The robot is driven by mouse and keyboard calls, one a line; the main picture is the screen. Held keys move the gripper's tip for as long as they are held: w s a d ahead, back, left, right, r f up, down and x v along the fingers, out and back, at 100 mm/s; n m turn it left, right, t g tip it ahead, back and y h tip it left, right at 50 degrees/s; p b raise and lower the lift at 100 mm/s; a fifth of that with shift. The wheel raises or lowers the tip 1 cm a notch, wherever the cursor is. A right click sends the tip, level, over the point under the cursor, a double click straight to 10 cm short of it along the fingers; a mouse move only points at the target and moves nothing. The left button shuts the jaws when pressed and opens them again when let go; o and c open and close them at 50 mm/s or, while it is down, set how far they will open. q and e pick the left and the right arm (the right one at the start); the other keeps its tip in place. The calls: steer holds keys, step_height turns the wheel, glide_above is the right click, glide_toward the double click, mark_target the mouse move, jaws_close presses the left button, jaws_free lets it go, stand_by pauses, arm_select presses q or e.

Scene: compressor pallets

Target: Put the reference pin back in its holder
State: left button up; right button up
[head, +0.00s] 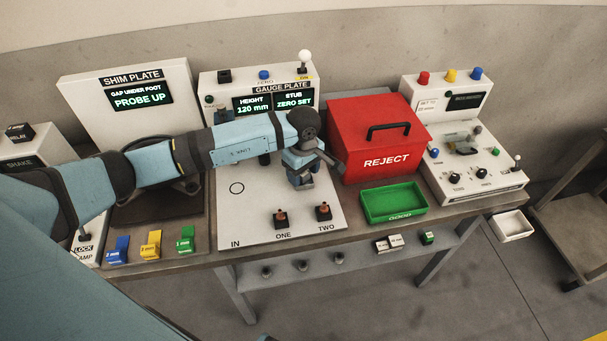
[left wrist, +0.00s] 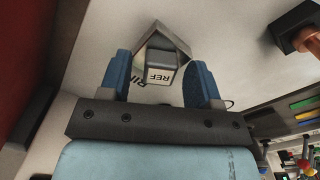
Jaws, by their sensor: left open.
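My left gripper (head: 304,181) is over the right part of the white gauge plate (head: 255,215), pointing down. In the left wrist view its two blue fingers (left wrist: 162,78) are apart, either side of a grey angular piece (left wrist: 165,35) with a white block marked REF (left wrist: 160,73). I cannot tell from this view whether the fingers touch it. Which part is the reference pin and which its holder is not clear, and the arm hides most of this spot in the head view. My right gripper is not in view.
The gauge display (head: 262,103) stands behind. The plate's left front is bare.

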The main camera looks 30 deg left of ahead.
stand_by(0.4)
arm_select(q)
jaws_close()
steer(key=shift+r, duration=0.15)
steer(key=shift+r+p, duration=1.35)
steer(key=shift+r, duration=1.55)
